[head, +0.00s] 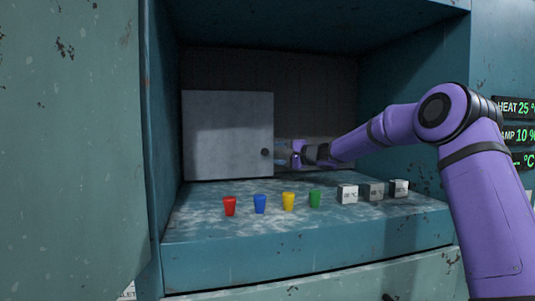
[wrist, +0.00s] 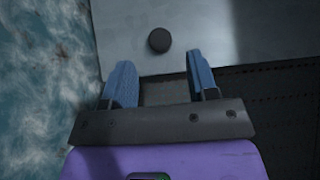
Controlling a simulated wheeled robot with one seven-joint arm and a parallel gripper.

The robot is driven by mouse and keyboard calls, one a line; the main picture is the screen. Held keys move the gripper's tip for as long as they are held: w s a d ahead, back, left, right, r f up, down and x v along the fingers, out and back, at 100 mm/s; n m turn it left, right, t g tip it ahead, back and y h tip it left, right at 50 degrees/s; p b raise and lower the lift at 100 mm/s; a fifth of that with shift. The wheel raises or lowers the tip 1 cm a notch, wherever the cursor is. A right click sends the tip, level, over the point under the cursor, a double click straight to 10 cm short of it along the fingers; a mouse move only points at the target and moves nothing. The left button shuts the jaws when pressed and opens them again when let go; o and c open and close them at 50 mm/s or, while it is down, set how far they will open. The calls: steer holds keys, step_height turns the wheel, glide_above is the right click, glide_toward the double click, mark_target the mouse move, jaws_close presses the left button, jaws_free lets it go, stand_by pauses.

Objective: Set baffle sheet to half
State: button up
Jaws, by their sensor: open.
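The baffle sheet is a flat grey panel (head: 227,135) standing upright at the back left of the teal recess. A dark round knob (head: 265,152) sits near its right edge. In the wrist view the sheet (wrist: 220,25) fills the top, and the knob (wrist: 159,40) lies just beyond and between my fingertips. My gripper (head: 290,153) is just right of the sheet's edge. In the wrist view my gripper (wrist: 158,72) has its two blue fingers apart with nothing between them. The fingers do not appear to touch the knob.
Red (head: 230,206), blue (head: 260,204), yellow (head: 289,201) and green (head: 315,198) cups stand along the shelf (head: 215,233) front. Several small labelled blocks (head: 347,194) stand to their right. Displays (head: 515,108) are on the right wall. The shelf's left part is clear.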

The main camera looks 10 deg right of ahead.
mark_target(267, 152)
steer(key=shift+x, duration=2.6)
steer(key=shift+c, duration=0.5)
steer(key=shift+s, duration=0.1)
jaws_close()
steer(key=shift+d, duration=0.1)
